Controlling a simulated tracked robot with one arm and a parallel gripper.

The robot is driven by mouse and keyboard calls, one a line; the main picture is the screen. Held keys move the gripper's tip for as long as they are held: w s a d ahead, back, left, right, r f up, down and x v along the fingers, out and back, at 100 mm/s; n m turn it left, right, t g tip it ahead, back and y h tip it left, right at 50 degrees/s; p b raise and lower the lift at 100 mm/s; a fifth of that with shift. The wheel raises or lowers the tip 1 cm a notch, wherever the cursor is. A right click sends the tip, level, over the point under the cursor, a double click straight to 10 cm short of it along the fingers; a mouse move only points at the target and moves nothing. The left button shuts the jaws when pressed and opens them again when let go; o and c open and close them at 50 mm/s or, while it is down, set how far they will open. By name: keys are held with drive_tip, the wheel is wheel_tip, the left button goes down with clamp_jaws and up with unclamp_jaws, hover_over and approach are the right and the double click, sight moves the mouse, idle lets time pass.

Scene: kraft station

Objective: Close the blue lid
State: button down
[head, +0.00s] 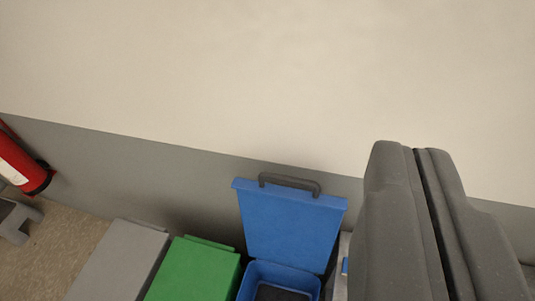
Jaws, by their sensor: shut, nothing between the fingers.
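The blue lid (288,225) stands raised, close to upright, at the back of the blue bin (255,274). A dark handle (290,182) sits on the lid's top edge. The bin's opening shows at the bottom of the view, with a dark interior; its front is cut off by the frame. My gripper (409,148) is at the right, large and close to the camera, with its two grey fingers together and nothing between them. It appears to the right of the lid, and no contact with it shows. It hides what lies behind it.
A green lid (194,272) and a grey lid (120,262), both shut, are left of the blue bin. A red extinguisher (20,167) is at the far left by the wall (240,80). Bare floor (62,235) shows at lower left. A light grey object is partly hidden beside my gripper.

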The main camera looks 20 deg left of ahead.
drive_tip(key=shift+a, duration=0.1)
drive_tip(key=w+a+f+n+g+y+p, duration=0.1)
drive_tip(key=w+a+f+g+p, duration=0.3)
drive_tip(key=w+f, duration=0.65)
drive_tip(key=w+a+f+g+p, duration=0.1)
drive_tip(key=w+a+f, duration=0.2)
drive_tip(key=w+f, duration=0.2)
drive_tip(key=w+a+f+n+g+p, duration=0.1)
drive_tip(key=w+a+f, duration=0.3)
drive_tip(key=f, duration=0.8)
drive_tip(key=w+a+f+n+g+p, duration=0.1)
drive_tip(key=w+a+f+g, duration=0.2)
drive_tip(key=w+f, duration=0.4)
drive_tip(key=shift+w+a+f, duration=0.25)
drive_tip(key=shift+a+f, duration=0.45)
drive_tip(key=shift+d, duration=0.1)
drive_tip(key=shift+s+r, duration=0.1)
drive_tip(key=shift+s, duration=0.05)
